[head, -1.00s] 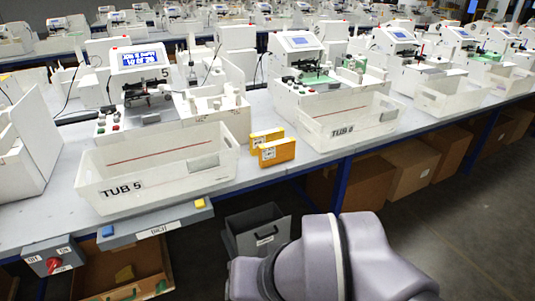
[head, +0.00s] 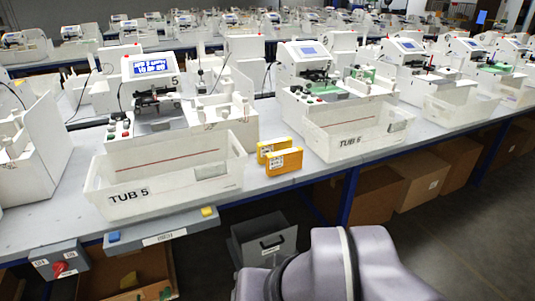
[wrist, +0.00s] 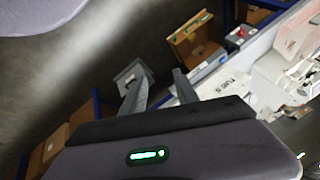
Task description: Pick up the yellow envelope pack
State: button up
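Two yellow envelope packs stand on the table between the tubs in the head view, one (head: 284,161) in front and one (head: 272,146) just behind it. Both have white labels. My gripper is outside the head view; only my arm shows at the bottom. In the wrist view my gripper (wrist: 156,85) has its two dark fingers apart with nothing between them. It hangs over the floor in front of the table, away from the packs. I cannot make out the packs in the wrist view.
White TUB 5 (head: 125,205) is left of the packs and TUB 6 (head: 318,141) is right of them. Plotter machines stand behind. A control box (head: 160,233) juts from the table's front edge. A grey bin (head: 250,243) and cardboard boxes (head: 423,185) are below.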

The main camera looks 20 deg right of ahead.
aim_at(283, 143)
jog(key=i+l+z, duration=0.2)
jog(key=i+z, duration=0.2)
jog(key=i, duration=0.3)
jog(key=i+z, duration=0.35)
jog(key=i, duration=0.35)
jog(key=i+j+z, duration=0.2)
jog(key=i+z, duration=0.2)
jog(key=i, duration=0.3)
